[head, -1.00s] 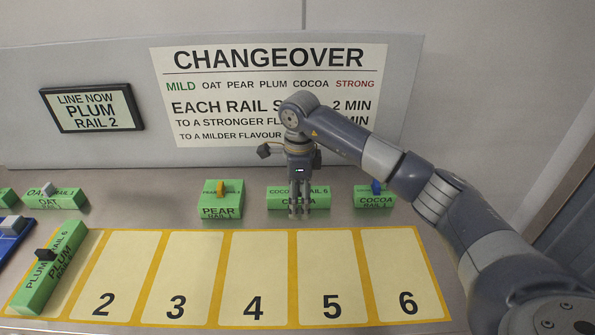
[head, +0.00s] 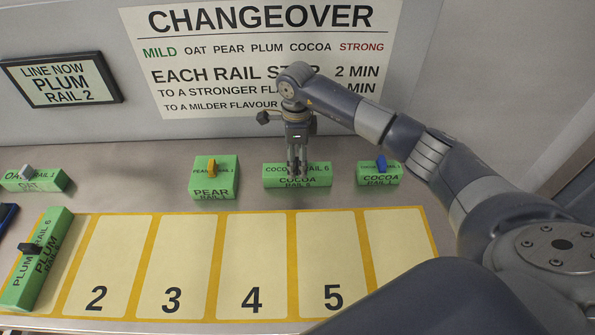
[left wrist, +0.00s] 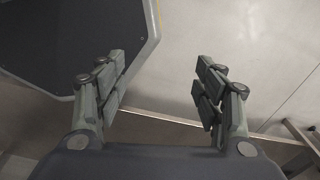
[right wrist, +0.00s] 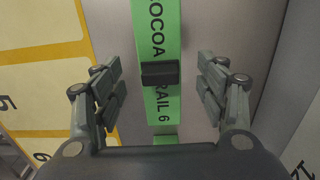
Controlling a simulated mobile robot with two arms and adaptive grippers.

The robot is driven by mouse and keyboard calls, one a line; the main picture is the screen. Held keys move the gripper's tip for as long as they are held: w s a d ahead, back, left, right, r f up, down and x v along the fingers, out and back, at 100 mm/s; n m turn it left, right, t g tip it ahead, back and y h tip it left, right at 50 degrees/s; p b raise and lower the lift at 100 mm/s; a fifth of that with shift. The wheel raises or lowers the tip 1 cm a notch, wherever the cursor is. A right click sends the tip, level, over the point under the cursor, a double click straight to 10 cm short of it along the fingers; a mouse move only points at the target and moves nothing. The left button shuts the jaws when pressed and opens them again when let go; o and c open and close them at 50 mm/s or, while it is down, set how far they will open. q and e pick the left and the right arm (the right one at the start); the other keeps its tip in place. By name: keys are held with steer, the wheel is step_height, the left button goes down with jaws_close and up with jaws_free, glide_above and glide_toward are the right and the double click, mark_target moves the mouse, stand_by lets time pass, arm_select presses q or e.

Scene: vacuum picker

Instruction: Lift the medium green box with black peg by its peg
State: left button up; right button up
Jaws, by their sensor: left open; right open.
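The green box marked COCOA RAIL 6 (head: 275,183) lies on the grey table behind the numbered mat. Its black peg (right wrist: 160,73) shows in the right wrist view, standing on the middle of the box (right wrist: 158,28); in the head view my fingers hide it. My right gripper (head: 297,170) points down over this box. In the right wrist view its open fingers (right wrist: 158,85) lie on either side of the peg, with a gap on each side. My left gripper (left wrist: 160,85) is open and empty, away from the table boxes, and out of the head view.
A green COCOA RAIL 1 box with a blue peg (head: 378,180) stands close on the right. A PEAR box (head: 213,192) with an orange peg stands left. A long PLUM RAIL 6 box (head: 40,255), also black-pegged, lies on the mat (head: 260,220). The wall sign is behind.

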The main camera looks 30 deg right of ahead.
mark_target(297, 169)
step_height(297, 169, down, 4)
steer(key=shift+s+d+f+p, duration=0.1)
steer(key=shift+p, duration=1.05)
steer(key=shift+f, duration=0.3)
steer(key=shift+c, duration=0.8)
arm_select(q)
steer(key=r, duration=0.1)
steer(key=w, duration=0.1)
steer(key=r, duration=0.1)
steer(key=shift+w+d+r, duration=0.2)
steer(key=shift+d+r, duration=0.1)
steer(key=shift+r, duration=0.05)
arm_select(e)
steer(key=c, duration=1.1)
